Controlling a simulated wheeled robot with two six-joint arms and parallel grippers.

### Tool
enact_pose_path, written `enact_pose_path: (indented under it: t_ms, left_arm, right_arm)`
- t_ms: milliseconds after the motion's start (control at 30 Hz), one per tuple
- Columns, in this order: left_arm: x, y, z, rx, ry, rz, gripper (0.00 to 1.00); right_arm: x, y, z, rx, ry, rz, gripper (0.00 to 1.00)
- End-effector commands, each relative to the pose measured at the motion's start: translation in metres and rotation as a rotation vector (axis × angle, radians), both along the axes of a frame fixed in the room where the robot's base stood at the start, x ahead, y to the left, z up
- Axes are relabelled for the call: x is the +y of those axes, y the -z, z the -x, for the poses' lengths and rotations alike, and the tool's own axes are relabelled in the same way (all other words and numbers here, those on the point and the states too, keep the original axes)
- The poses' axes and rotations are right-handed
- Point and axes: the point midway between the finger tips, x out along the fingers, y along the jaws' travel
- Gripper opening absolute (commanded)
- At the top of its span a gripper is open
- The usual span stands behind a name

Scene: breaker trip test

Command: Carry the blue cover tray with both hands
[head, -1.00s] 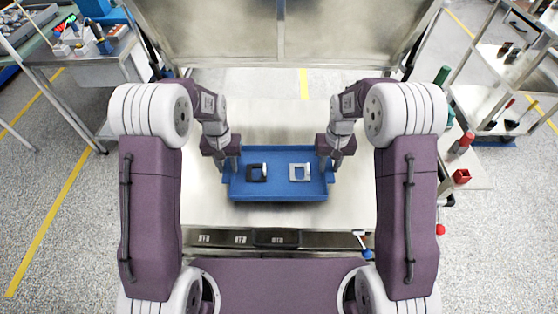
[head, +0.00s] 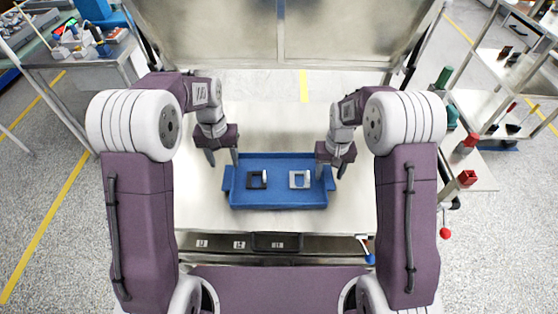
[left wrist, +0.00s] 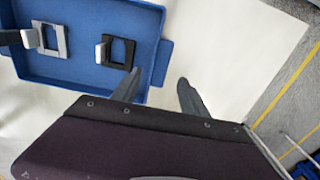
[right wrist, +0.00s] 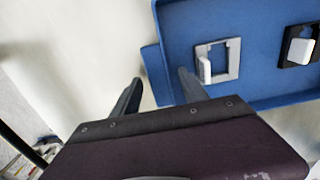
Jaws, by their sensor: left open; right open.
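The blue cover tray (head: 278,203) lies flat on the pale bench top, with a tab at each side. It holds a black square frame (head: 257,180) at left and a light grey frame (head: 300,180) at right, each with a white block. My left gripper (head: 222,161) is open and empty, just off the tray's left tab; in the left wrist view that tab (left wrist: 161,62) lies beyond the parted fingers. My right gripper (head: 330,174) is open by the right tab; in the right wrist view the tab (right wrist: 154,73) lies beyond its fingers. Neither grips the tray.
The bench top (head: 200,205) is clear around the tray. A metal panel (head: 340,35) rises behind it. A small lever with a blue knob (head: 369,259) sits at the front right edge. Red and green items stand on a side shelf (head: 480,180) at right.

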Motion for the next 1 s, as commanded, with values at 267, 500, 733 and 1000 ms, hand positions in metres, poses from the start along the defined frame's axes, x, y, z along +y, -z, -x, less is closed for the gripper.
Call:
enact_pose_path:
  t_ms: [267,500,733,1000]
  left_arm:
    - [0.0,-0.047,0.0,0.0,0.0,0.0,0.52]
    - [0.0,-0.051,0.0,0.001,0.0,0.0,0.52]
    - [0.0,-0.051,0.0,0.001,0.0,0.0,0.52]
    - [0.0,-0.051,0.0,0.001,0.0,0.0,0.52]
  right_arm:
    - [0.0,0.0,0.0,0.0,0.0,0.0,0.52]
    - [0.0,-0.005,0.0,-0.001,0.0,0.0,0.52]
    - [0.0,-0.057,-0.002,-0.007,0.0,0.0,0.52]
    - [0.0,-0.111,-0.001,-0.003,0.0,0.0,0.52]
